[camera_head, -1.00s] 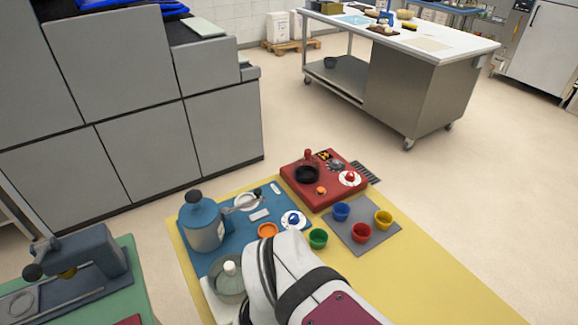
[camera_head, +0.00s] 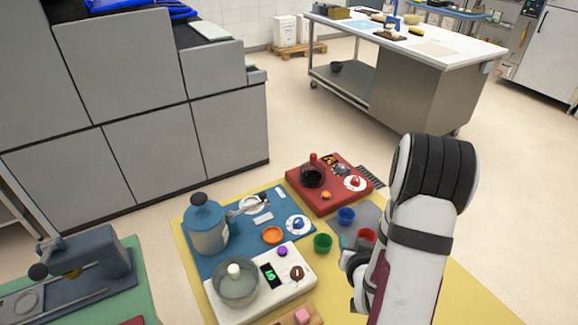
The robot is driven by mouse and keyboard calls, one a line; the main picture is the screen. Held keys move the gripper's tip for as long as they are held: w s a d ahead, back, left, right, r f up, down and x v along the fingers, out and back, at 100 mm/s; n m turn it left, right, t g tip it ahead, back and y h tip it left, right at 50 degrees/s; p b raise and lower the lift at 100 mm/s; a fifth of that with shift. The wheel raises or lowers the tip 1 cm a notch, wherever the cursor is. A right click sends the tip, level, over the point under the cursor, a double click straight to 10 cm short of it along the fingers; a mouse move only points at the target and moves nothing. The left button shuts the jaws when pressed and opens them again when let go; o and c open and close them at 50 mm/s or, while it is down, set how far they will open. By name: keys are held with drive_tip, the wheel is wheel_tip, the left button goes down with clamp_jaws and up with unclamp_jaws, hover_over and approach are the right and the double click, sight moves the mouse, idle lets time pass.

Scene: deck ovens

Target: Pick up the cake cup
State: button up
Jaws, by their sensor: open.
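Several small coloured cups that could be the cake cup stand on the yellow table. A green cup (camera_head: 323,243) stands on the yellow surface, just left of my gripper. A blue cup (camera_head: 346,216) and a red cup (camera_head: 367,235) stand on a grey mat (camera_head: 372,212); the red one is partly covered by my arm. A yellow cup seen earlier is now hidden behind my arm. My gripper (camera_head: 348,247) is open, close to the green and red cups, with its fingers small and partly hidden. I see no cup held.
The yellow table (camera_head: 470,290) is bare at the right.

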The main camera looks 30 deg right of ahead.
sight(353, 213)
drive_tip(key=shift+s+d+f+t+h, duration=0.25)
drive_tip(key=shift+s+d+f+t, duration=0.1)
drive_tip(key=shift+s+d, duration=0.15)
drive_tip(key=shift+s+d+f+t+h, duration=0.25)
drive_tip(key=shift+s+d+t, duration=0.1)
drive_tip(key=shift+s, duration=0.1)
drive_tip(key=shift+w+d, duration=0.1)
drive_tip(key=shift+d, duration=0.05)
drive_tip(key=x, duration=1.5)
drive_tip(key=shift+w+d+r, duration=0.1)
drive_tip(key=shift+w+r, duration=0.25)
clamp_jaws()
